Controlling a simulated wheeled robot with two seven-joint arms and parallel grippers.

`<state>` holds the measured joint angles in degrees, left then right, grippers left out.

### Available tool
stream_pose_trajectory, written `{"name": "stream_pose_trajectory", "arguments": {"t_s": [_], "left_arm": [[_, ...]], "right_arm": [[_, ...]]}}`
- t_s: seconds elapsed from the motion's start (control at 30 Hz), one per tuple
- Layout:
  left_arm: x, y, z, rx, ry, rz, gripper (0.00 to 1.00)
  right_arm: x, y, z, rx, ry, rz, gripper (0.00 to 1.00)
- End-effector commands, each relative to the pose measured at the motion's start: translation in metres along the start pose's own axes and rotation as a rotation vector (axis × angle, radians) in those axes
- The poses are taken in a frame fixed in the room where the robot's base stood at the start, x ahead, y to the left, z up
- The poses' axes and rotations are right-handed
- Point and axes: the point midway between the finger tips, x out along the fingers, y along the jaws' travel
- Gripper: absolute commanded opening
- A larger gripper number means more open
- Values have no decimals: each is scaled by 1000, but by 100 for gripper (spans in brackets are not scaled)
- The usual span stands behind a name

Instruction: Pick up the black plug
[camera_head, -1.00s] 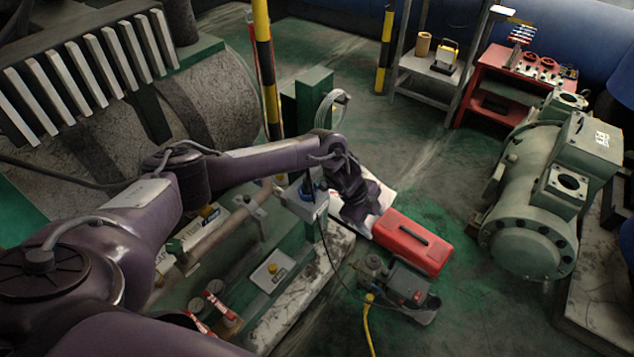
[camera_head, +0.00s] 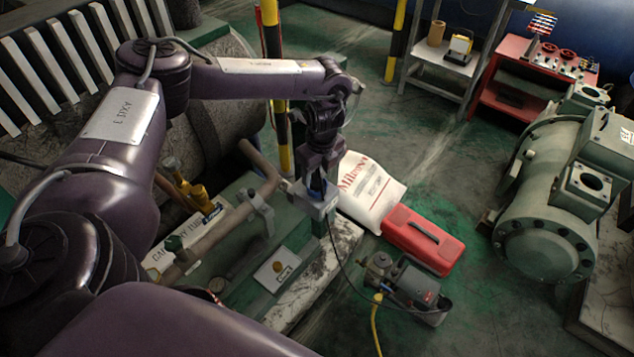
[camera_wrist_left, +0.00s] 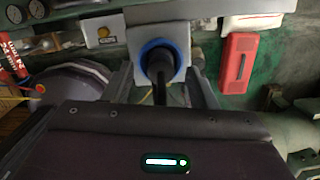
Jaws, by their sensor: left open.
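The black plug (camera_wrist_left: 161,66) sits in a round blue socket (camera_wrist_left: 147,47) on a grey box in the left wrist view. In the head view the grey box (camera_head: 315,204) stands on a green base, with a bit of blue showing; my gripper mostly hides the plug. My left gripper (camera_head: 318,182) is just above the box. In the wrist view its two fingers (camera_wrist_left: 163,88) are apart, one on either side of the plug and its black cable. I cannot tell whether they touch the plug. My right gripper is not in view.
A red toolbox (camera_head: 422,240) and a white printed sack (camera_head: 368,190) lie right of the box. A small pump (camera_head: 404,285) with a yellow hose stands below them. A pipe (camera_head: 215,235) runs left of the box. Open floor lies beyond the sack.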

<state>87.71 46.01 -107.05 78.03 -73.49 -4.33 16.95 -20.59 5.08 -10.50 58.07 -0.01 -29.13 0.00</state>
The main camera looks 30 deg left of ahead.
Motion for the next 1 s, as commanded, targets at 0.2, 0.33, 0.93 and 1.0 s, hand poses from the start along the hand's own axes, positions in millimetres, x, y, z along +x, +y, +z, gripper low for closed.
{"name": "stream_pose_trajectory", "arguments": {"t_s": [0.2,0.33,0.93,1.0], "left_arm": [[23,0,0,-1,-1,0,52],[24,-1,0,0,0,-1,52],[24,0,0,0,0,-1,8],[24,0,0,0,0,-1,8]], "right_arm": [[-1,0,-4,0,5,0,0],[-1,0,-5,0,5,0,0],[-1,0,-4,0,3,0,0],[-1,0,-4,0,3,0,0]]}}
